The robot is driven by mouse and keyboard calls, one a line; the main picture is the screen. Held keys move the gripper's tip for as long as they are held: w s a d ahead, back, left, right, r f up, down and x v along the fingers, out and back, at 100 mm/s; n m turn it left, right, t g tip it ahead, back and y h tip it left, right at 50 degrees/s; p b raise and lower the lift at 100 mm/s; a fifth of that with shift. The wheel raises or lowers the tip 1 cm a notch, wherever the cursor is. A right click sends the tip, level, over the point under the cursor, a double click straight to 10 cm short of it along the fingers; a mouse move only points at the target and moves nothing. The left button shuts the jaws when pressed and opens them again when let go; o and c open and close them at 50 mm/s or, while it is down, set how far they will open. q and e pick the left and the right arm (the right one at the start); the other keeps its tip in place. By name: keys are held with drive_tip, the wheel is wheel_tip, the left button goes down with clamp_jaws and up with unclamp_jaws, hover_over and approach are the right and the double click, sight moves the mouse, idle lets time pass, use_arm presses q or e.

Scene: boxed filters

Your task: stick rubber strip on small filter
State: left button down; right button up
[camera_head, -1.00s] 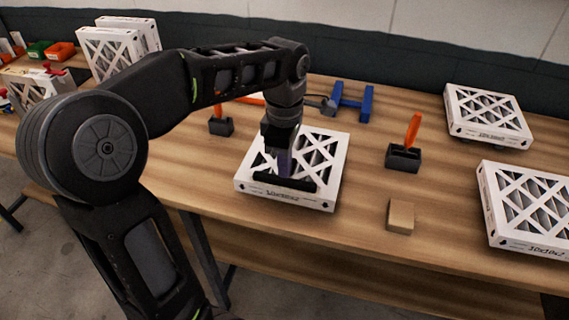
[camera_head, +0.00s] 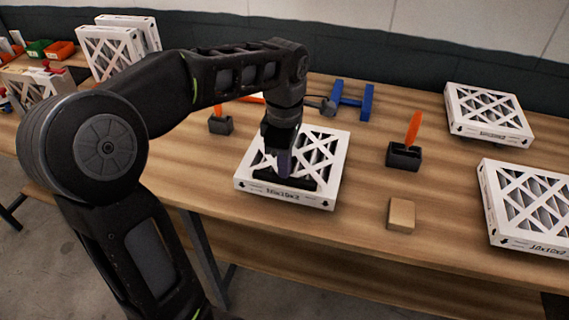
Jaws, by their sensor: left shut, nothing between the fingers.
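A small white-framed filter (camera_head: 323,160) with a lattice face lies flat on the wooden table in the middle of the view. A dark strip (camera_head: 300,183) lies along the front edge of its top face. My left gripper (camera_head: 284,176) points down over that front edge, at the strip, shut with nothing between its fingers. Whether its tips touch the strip is hard to tell. My arm comes in from the left and hides part of the filter's back left side. My right gripper is not in view.
A cardboard-coloured block (camera_head: 401,214) sits right of the filter. Black holders with orange handles stand at right (camera_head: 404,156) and behind left (camera_head: 221,125). A blue stand (camera_head: 351,101) is behind. Other filters lie at right (camera_head: 489,114) (camera_head: 531,207) and stand back left (camera_head: 108,52).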

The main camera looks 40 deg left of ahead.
use_arm(q)
drive_tip(key=shift+f+b, duration=0.35)
drive_tip(key=shift+f, duration=0.25)
idle(0.7)
idle(3.3)
drive_tip(key=shift+r, duration=0.1)
idle(0.3)
drive_tip(key=shift+r+p, duration=0.45)
drive_tip(key=shift+p, duration=0.2)
drive_tip(key=shift+r+p, duration=2.4)
drive_tip(key=shift+r, duration=0.65)
